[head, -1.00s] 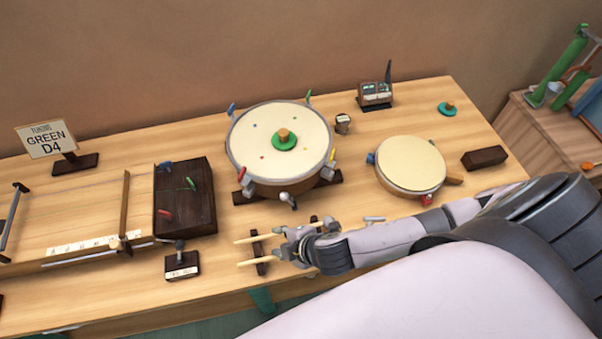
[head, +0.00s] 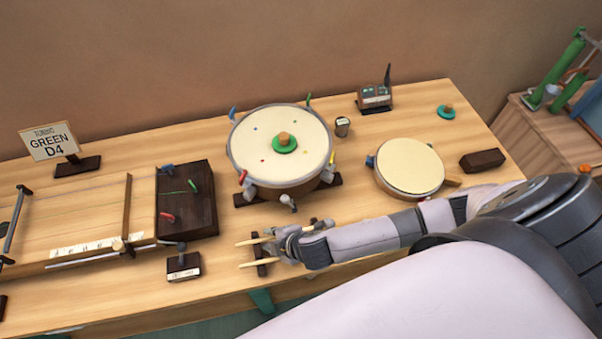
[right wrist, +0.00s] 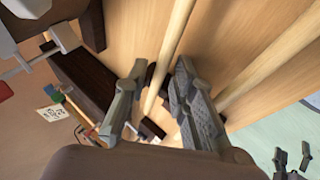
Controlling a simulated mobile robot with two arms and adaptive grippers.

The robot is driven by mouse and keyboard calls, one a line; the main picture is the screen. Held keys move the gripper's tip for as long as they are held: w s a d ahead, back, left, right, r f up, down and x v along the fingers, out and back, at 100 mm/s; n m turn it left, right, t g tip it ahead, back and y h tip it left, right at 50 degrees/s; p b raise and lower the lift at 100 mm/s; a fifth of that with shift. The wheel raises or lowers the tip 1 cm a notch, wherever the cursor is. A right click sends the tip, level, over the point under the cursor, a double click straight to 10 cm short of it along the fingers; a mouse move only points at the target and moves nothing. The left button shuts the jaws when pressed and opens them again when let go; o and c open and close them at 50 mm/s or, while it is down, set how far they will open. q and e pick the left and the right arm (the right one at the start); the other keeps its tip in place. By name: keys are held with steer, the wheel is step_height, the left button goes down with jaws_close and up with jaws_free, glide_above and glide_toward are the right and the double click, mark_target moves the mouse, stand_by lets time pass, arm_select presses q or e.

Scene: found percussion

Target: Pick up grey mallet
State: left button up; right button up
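Two pale wooden sticks lie across a dark rack (head: 262,268) at the front of the table: an upper stick (head: 247,241) and a lower stick (head: 252,264). My right gripper (head: 270,241) is over their right parts and hides them, so no grey mallet head shows on either now. In the right wrist view, my right gripper (right wrist: 160,65) is open, with one stick (right wrist: 174,45) running between its fingers. The other stick (right wrist: 265,72) lies outside, to the right. I cannot tell whether the fingers touch the stick.
A large drum (head: 262,140) with coloured pegs stands just behind the rack. A smaller drum (head: 410,168) is to the right, behind my arm. A dark block with a label (head: 183,267) and a stringed board (head: 75,215) are to the left.

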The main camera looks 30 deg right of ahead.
jaws_close()
stand_by(0.4)
